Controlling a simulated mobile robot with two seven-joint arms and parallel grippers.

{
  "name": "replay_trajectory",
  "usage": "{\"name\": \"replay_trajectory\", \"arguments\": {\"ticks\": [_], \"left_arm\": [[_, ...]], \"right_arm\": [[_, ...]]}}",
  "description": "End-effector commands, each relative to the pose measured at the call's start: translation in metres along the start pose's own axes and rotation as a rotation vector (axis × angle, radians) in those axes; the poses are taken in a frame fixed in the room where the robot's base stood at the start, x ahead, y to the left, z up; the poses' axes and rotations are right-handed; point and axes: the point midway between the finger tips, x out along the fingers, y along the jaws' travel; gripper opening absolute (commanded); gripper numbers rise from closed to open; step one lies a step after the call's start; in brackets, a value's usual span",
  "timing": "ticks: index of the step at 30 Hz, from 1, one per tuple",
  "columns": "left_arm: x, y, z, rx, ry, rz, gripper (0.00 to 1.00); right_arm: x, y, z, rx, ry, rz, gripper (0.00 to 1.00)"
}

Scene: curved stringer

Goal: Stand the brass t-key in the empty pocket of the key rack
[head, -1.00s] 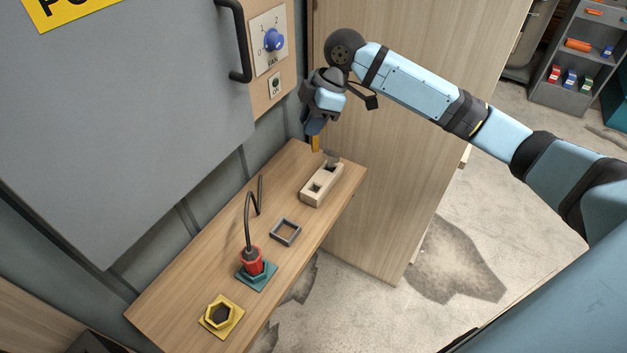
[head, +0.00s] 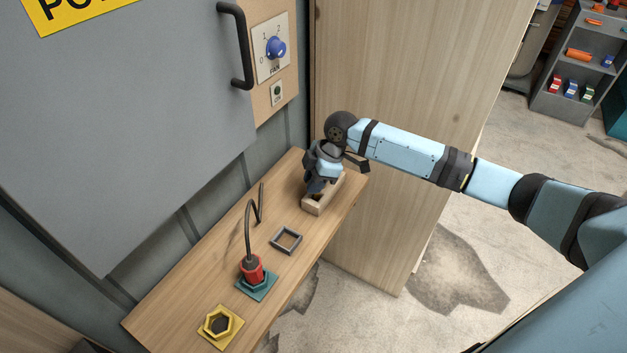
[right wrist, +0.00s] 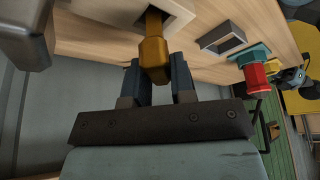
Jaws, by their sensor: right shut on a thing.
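The light wooden key rack (head: 313,208) sits at the far end of the shelf, partly hidden by my right gripper (head: 314,190). In the right wrist view, my right gripper (right wrist: 158,82) is shut on the brass t-key (right wrist: 154,55). The key's shaft points at a dark square pocket in the rack (right wrist: 105,10). I cannot tell whether its tip is inside or just above the pocket. A grey block (right wrist: 22,30), perhaps another key's head, is close by at upper left.
A grey square frame (head: 286,240), a red plug (head: 252,268) with a cable in a teal socket, and a yellow hexagonal socket (head: 220,325) lie along the wooden shelf (head: 180,300). A grey cabinet door with black handle (head: 236,45) overhangs the left. A wooden panel stands behind the rack.

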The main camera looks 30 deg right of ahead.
Motion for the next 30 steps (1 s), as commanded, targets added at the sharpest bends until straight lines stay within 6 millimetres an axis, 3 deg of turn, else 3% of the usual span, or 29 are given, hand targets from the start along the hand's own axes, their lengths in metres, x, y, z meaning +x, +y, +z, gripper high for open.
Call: {"name": "replay_trajectory", "arguments": {"ticks": [8,9,12,22,26,30], "left_arm": [[-0.001,-0.001,-0.002,0.004,0.001,0.000,0.00],[-0.001,-0.001,-0.001,0.005,0.001,0.000,0.00],[-0.001,-0.002,-0.001,0.007,0.001,0.000,0.00],[-0.001,-0.002,-0.001,0.007,0.001,0.000,0.00],[-0.001,-0.001,-0.002,0.006,0.001,0.000,0.00],[-0.002,-0.001,-0.003,0.005,0.003,0.000,0.00]], "right_arm": [[0.001,0.000,0.000,0.000,0.001,0.001,0.00],[0.001,0.000,0.000,0.000,0.001,0.001,0.28],[0.001,0.000,0.000,0.000,0.001,0.001,0.48],[-0.002,0.001,-0.001,-0.001,0.001,0.002,0.48],[-0.020,0.001,-0.001,-0.002,0.002,0.004,0.48],[-0.049,0.001,-0.001,-0.002,0.001,0.005,0.48]]}}
